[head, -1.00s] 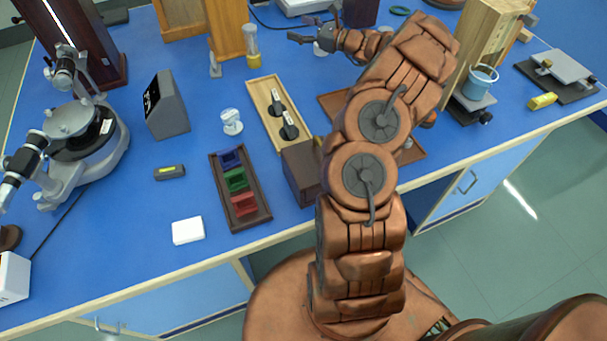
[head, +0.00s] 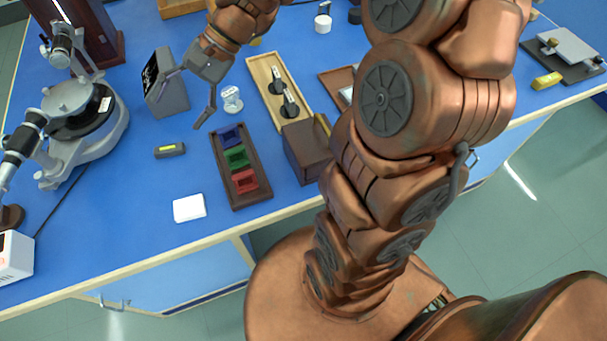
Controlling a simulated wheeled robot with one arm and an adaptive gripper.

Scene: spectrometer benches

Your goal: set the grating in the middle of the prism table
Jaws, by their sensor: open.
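The spectrometer (head: 85,135) stands at the left, and its round grey prism table (head: 68,97) looks bare on top. Two small dark round-based pieces with pale labels, a far one (head: 276,87) and a near one (head: 290,104), stand in a light wooden tray (head: 262,108) right of centre. They may be gratings in mounts, but the labels are too small to read. My gripper (head: 178,106) is open and empty, fingers spread above the bench between the grey screen box and the small clear piece. It is right of the prism table and left of the wooden tray.
A grey screen box (head: 168,97) stands close by my gripper's fingers. A small clear piece (head: 232,99), a rack (head: 222,165) with blue, green and red pieces, a brown box (head: 303,152), a white block (head: 189,207) and a small dark device (head: 170,151) stand nearby. Blue bench shows between them.

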